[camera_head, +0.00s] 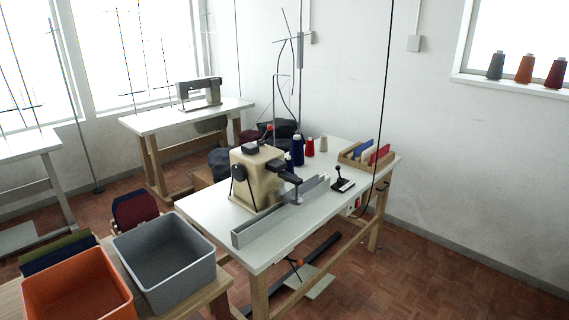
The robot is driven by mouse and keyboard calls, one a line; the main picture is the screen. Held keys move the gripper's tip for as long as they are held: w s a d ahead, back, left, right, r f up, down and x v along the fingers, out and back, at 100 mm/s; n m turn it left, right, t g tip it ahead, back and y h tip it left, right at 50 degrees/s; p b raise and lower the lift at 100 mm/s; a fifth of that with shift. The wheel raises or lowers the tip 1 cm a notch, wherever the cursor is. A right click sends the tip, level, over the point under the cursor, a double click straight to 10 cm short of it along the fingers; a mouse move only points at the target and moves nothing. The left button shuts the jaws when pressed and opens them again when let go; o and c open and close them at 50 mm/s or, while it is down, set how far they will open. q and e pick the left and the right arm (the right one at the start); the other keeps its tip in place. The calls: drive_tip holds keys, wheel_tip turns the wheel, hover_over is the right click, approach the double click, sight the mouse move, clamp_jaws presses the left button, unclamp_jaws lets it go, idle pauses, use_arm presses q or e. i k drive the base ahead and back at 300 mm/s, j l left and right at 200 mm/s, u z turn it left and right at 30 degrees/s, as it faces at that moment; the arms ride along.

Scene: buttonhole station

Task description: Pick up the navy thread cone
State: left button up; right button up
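The navy thread cone (297,151) stands upright on the white table of the buttonhole station (215,222), behind the beige machine (257,178). A smaller dark blue shape (288,161) is just left of it, partly hidden by the machine; I cannot tell what it is. A red cone (310,148) and a beige cone (323,145) stand to its right. Neither of my grippers is in view.
A long metal guide (280,212) runs along the table front. A wooden rack with coloured pieces (352,158) and a small black device (342,181) are at right. A grey bin (165,262) and an orange bin (78,292) stand front left. Open floor lies at right.

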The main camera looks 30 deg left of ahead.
sight(290, 169)
drive_tip(key=i+j+u, duration=0.4)
drive_tip(key=i+j, duration=0.15)
drive_tip(key=i, duration=0.25)
drive_tip(key=i+j+u, duration=0.2)
drive_tip(key=i, duration=0.2)
